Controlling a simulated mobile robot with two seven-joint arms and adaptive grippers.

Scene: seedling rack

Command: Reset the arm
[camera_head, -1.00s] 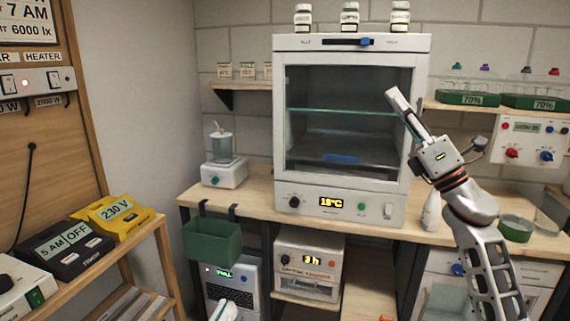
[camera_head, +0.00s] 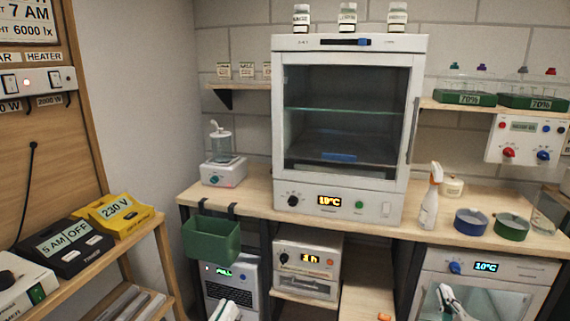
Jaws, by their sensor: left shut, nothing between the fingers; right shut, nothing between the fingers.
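My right gripper (camera_head: 447,293) shows low at the bottom edge of the head view, in front of the lower right cabinet (camera_head: 530,267). It is shut with nothing in it. My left gripper (camera_head: 226,311) shows as a small part at the bottom edge, in front of the lower left unit. It is shut and empty. Most of both arms lies out of the picture.
A glass-fronted incubator (camera_head: 268,120) stands on the bench. A spray bottle (camera_head: 430,200), a blue dish (camera_head: 470,222) and a green dish (camera_head: 511,227) stand to its right. A green bin (camera_head: 212,240) hangs at the bench's front edge.

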